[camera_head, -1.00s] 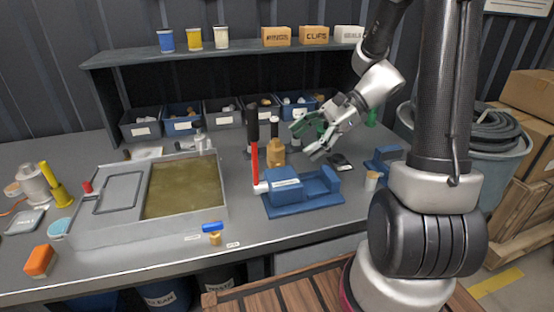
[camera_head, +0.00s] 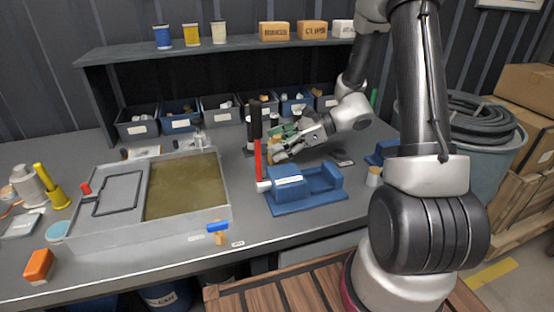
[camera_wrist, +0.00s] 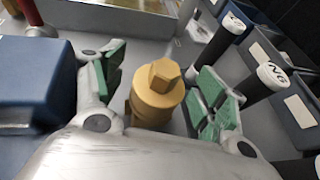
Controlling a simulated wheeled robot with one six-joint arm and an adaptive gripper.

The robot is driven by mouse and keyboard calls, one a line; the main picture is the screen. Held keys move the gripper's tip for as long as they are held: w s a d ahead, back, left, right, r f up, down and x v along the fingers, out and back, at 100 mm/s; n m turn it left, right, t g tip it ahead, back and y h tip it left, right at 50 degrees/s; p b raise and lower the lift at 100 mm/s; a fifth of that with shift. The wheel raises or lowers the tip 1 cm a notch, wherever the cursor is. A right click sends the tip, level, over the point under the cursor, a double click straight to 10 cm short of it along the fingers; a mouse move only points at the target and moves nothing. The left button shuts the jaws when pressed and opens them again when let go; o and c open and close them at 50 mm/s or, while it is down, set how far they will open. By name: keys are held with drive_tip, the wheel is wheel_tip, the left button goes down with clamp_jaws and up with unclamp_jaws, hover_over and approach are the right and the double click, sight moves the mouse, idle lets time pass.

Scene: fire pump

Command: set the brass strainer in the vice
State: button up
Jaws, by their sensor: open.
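The brass strainer (camera_wrist: 156,95) stands upright on the bench, a stepped brass body with a hex top. In the wrist view it sits between the green-padded fingers of my gripper (camera_wrist: 160,98), with a gap on each side. In the head view my gripper (camera_head: 283,143) is low behind the vice and hides most of the strainer. The blue vice (camera_head: 305,190) lies on the bench in front of the gripper, its jaws apart and the space between them empty. A vice block also shows at the left of the wrist view (camera_wrist: 35,85).
A wash basin (camera_head: 150,198) with murky liquid is at left. Dark cylinders with white tops (camera_wrist: 232,28) stand near the strainer. Labelled bins (camera_head: 180,117) line the back. A small tan cup (camera_head: 374,176) is at right.

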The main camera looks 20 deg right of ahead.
clamp_jaws()
idle(0.3)
